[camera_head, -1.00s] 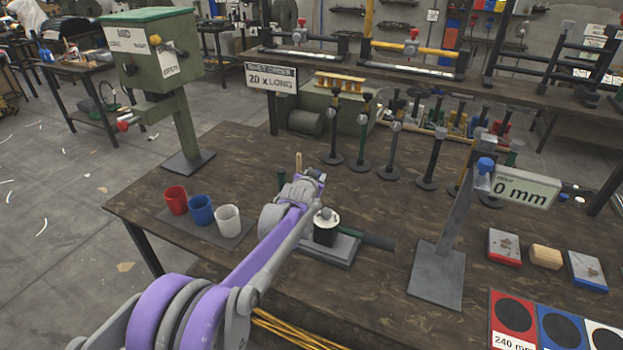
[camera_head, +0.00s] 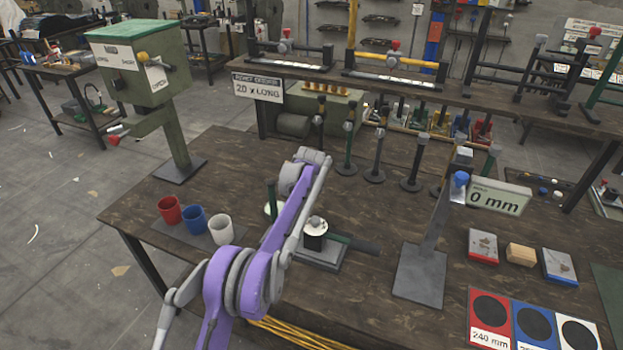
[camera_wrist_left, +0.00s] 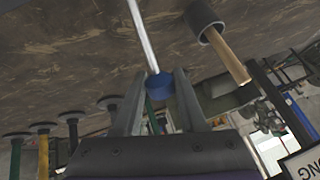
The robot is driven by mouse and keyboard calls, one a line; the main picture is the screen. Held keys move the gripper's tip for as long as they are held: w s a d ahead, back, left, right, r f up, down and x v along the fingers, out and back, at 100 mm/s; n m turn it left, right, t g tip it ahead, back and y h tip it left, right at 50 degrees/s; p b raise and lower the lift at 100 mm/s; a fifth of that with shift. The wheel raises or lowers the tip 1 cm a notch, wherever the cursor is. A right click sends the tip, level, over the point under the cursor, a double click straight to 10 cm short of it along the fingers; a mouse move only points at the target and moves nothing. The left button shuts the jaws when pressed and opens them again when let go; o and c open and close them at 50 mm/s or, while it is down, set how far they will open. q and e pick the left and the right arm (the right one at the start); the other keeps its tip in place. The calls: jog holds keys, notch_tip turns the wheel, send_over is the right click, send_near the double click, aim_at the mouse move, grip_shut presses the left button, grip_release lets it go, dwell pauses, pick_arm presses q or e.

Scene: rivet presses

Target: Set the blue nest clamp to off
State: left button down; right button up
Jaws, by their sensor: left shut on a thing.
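In the left wrist view my left gripper (camera_wrist_left: 157,90) is shut on a blue knob (camera_wrist_left: 160,88) at the end of a thin metal rod (camera_wrist_left: 144,38). The rod runs from the knob toward the table surface; its base is out of the picture. In the head view my left arm (camera_head: 290,225) reaches over the bench, and its fingers and the blue knob are hidden behind the wrist. I cannot read the clamp's setting. My right gripper is in neither view.
A black cylinder on a grey base plate (camera_head: 318,260) stands right of my arm. Red, blue and white cups (camera_head: 220,229) stand to the left. A green press (camera_head: 145,70) is at the left rear. Upright posts (camera_head: 376,155) stand behind; a "0 mm" gauge (camera_head: 500,197) stands right.

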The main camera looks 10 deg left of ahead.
pick_arm(q)
jog(key=shift+w+f, duration=0.1)
jog(key=shift+f, duration=0.05)
dwell(0.3)
jog(key=shift+c, duration=2.4)
grip_release()
jog(key=v, duration=1.1)
jog(key=shift+b, duration=0.4)
